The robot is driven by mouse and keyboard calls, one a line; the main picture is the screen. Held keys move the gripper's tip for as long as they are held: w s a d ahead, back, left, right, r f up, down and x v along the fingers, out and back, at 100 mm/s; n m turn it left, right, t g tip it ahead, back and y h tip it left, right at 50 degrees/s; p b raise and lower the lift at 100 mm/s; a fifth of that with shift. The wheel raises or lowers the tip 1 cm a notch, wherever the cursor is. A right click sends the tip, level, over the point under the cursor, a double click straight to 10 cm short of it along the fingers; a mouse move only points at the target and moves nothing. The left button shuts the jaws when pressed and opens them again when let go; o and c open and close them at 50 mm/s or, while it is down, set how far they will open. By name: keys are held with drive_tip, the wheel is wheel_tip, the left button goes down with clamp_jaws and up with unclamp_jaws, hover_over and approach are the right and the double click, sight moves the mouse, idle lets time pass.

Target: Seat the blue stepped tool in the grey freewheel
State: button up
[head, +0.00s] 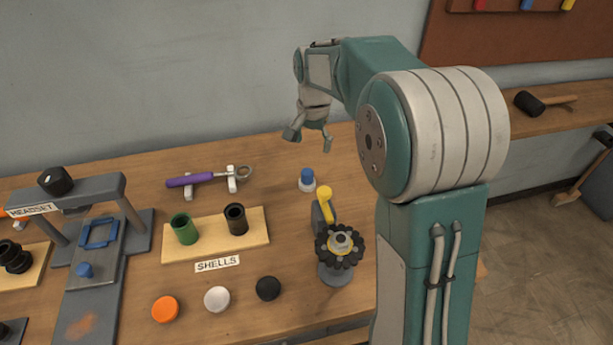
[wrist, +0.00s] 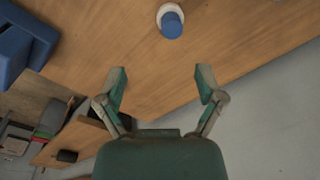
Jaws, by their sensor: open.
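The blue stepped tool (head: 307,174) stands upright on the bench, blue on top with a white round part below. It also shows in the wrist view (wrist: 172,25), at the top, beyond my fingertips. I cannot tell whether the white part is a holder or a step. The freewheel (head: 340,243) is on a grey stand at the bench's front, with a dark toothed ring around a light grey centre and a yellow ring. My gripper (head: 309,138) is open and empty above the bench, higher than the blue tool and apart from it. Both fingers show in the wrist view (wrist: 161,75).
A yellow-topped grey piece (head: 325,205) stands between tool and freewheel. Green (head: 185,229) and black (head: 236,219) shells stand on a wooden board to the left. Orange (head: 165,309), white (head: 217,299) and black (head: 268,288) round pieces lie in front. A purple-handled tool (head: 200,179) lies behind.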

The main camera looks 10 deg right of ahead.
sight(307, 171)
drive_tip(key=w+f+m, duration=0.1)
drive_tip(key=w+f, duration=0.1)
drive_tip(key=f, duration=0.1)
drive_tip(key=shift+w+d+g, duration=0.1)
drive_tip(key=shift+w+g, duration=0.2)
drive_tip(key=shift+f, duration=0.25)
wheel_tip(307, 171, down, 5)
drive_tip(key=shift+f, duration=0.15)
drive_tip(key=f, duration=0.5)
drive_tip(key=shift+w+a, duration=0.2)
drive_tip(key=shift+a, duration=0.15)
drive_tip(key=shift+c, duration=0.4)
clamp_jaws()
